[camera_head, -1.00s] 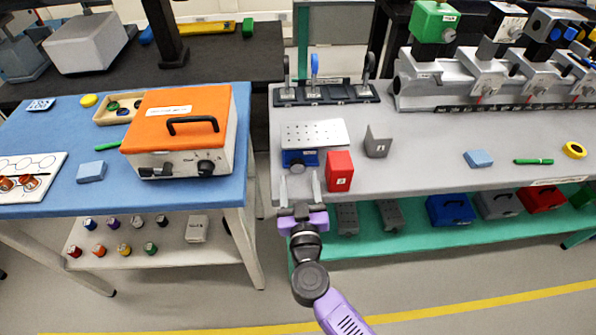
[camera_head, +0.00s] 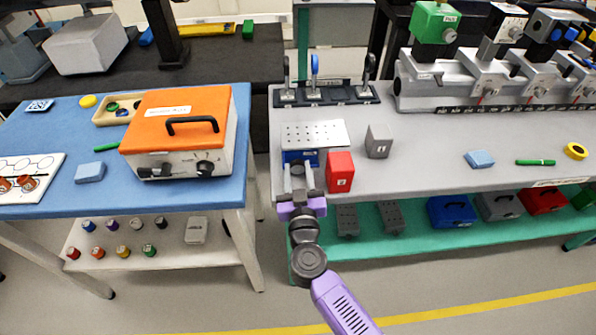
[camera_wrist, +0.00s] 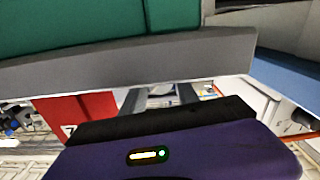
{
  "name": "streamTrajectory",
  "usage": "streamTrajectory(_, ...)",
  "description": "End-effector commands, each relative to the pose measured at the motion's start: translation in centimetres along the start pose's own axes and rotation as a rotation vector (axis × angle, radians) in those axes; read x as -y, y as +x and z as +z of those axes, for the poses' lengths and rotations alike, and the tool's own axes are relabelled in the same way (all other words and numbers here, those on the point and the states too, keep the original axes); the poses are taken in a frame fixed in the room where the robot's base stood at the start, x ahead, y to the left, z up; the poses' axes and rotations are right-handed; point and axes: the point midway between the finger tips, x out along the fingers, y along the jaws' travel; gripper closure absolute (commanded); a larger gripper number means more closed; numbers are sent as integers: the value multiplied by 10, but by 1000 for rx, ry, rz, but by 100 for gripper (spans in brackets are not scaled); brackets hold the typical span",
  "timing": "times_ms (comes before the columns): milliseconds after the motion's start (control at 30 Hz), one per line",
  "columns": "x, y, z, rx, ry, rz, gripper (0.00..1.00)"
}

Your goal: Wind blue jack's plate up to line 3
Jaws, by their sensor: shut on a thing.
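The blue jack (camera_head: 290,156) stands near the front edge of the grey table, with a flat, perforated light plate (camera_head: 314,133) on top. The plate sits low over the blue body. A grey knob at the jack's front is mostly hidden by my fingers. My gripper (camera_head: 299,181), on its purple wrist, is at the table's front edge and shut on this knob. In the wrist view my fingers (camera_wrist: 162,98) show beyond the dark palm, with a grey part between them. I cannot make out any numbered lines.
A red block (camera_head: 340,172) stands close to the right of my gripper, and a grey block (camera_head: 378,142) behind it. Levers on a black base (camera_head: 325,95) stand behind the plate. A green shelf (camera_head: 400,236) lies below.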

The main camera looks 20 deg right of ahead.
Motion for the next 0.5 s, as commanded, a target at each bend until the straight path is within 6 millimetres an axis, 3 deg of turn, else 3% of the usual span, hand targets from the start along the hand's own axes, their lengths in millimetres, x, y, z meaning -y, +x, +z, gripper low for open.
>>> streamTrajectory(167,0,0,-2,1,42,0,100)
streamTrajectory(500,0,0,-2,1,300,-1,100)
